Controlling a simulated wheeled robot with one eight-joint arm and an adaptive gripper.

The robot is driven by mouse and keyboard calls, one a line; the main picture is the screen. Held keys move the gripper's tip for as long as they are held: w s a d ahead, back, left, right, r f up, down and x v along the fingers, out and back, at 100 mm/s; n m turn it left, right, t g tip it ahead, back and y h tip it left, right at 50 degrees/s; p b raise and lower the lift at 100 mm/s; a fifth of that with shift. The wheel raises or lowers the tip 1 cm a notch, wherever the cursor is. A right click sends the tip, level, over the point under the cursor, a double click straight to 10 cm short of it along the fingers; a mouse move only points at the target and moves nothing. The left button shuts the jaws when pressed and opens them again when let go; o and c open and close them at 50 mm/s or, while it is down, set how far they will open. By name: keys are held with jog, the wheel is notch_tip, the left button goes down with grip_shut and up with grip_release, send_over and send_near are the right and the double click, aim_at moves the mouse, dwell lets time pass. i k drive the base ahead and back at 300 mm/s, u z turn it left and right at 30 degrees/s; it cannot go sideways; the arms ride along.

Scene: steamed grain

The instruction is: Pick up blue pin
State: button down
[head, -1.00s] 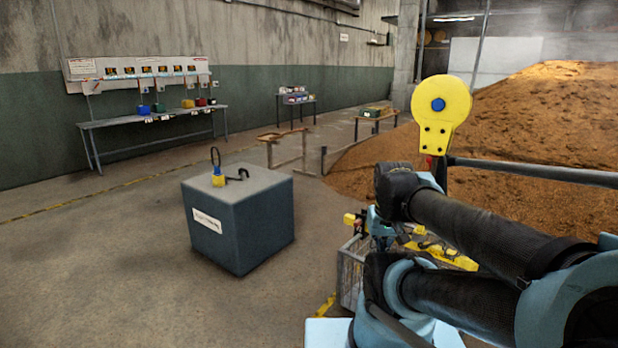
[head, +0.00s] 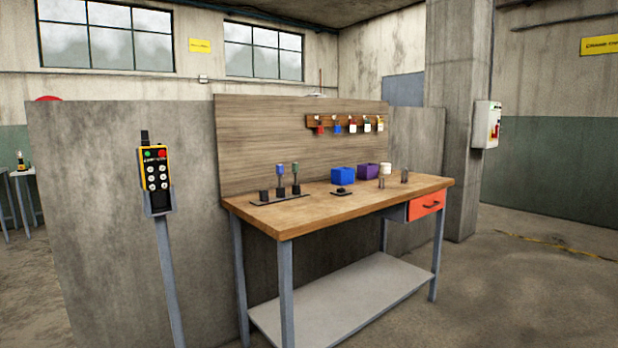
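A workbench (head: 330,210) with a wooden top stands in the middle of the head view. On its left part is a dark holder plate (head: 262,202). My gripper and arm are not in view.
A blue bin (head: 342,175), a purple bin (head: 367,170) and a white cup (head: 385,169) stand on the bench. Coloured tags hang from a rack (head: 345,124) behind. A yellow-black pendant (head: 156,178) stands on a post at left. Free floor lies at right.

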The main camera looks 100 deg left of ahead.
aim_at(279, 167)
jog(key=u, duration=0.55)
jog(key=k, duration=0.7)
jog(key=u, duration=0.95)
jog(key=k, duration=0.6)
jog(key=u, duration=0.8)
jog(key=i, duration=0.8)
jog(key=u, duration=0.95)
jog(key=i, duration=0.9)
jog(key=u, duration=0.45)
jog(key=k, duration=0.55)
jog(key=z, duration=0.55)
jog(key=i, duration=1.1)
jog(key=z, duration=0.25)
